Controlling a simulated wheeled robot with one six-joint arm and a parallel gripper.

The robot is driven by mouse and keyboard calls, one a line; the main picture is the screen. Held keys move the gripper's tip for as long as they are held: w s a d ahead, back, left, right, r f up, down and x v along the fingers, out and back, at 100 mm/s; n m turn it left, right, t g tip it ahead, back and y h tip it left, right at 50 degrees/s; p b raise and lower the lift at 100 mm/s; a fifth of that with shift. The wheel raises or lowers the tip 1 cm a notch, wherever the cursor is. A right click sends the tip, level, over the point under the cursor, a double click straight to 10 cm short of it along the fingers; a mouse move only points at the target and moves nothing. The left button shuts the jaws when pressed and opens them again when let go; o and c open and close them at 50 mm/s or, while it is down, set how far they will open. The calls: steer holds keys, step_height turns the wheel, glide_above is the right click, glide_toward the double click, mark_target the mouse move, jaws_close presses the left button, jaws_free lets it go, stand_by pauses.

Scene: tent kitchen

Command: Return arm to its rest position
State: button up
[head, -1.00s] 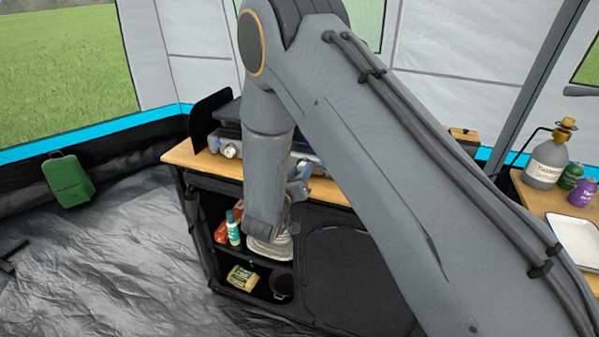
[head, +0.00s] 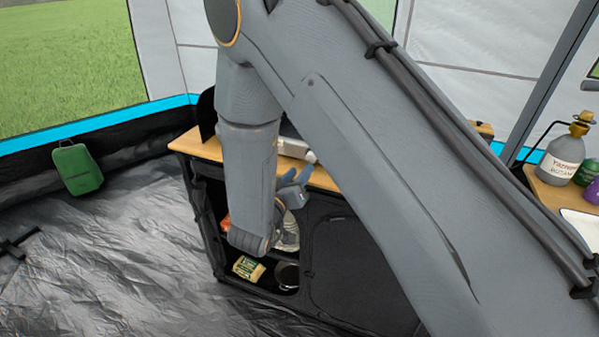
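My arm reaches from the lower right, over the top and down to the left in the head view. Its end is in front of the black camp cupboard (head: 205,190). My gripper (head: 291,188) shows only in part beside the lowest arm link, close to the cupboard's front. It looks small and partly covered, so I cannot tell whether its fingers are open or shut. I see nothing clearly held in it.
The cupboard has a wooden top (head: 195,146) with a stove (head: 296,147), mostly hidden by my arm. Its shelves hold a yellow packet (head: 248,268) and a dark pot (head: 286,276). A green case (head: 77,169) stands left. A side table (head: 548,197) holds a grey bottle (head: 562,158).

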steer(key=shift+w, duration=0.1)
steer(key=s+d+g+y, duration=0.1)
steer(key=d+g+y, duration=0.5)
steer(key=d+g, duration=0.15)
steer(key=s+d+r+g, duration=0.1)
steer(key=s+d+g, duration=0.3)
steer(key=s+d, duration=0.3)
steer(key=s+d+r+m+g, duration=0.1)
steer(key=s+d+g, duration=0.2)
steer(key=s+d, duration=0.5)
steer(key=s, duration=0.9)
steer(key=shift+s+d+r+g, duration=0.15)
steer(key=shift+s+r+g, duration=0.1)
steer(key=shift+g, duration=0.1)
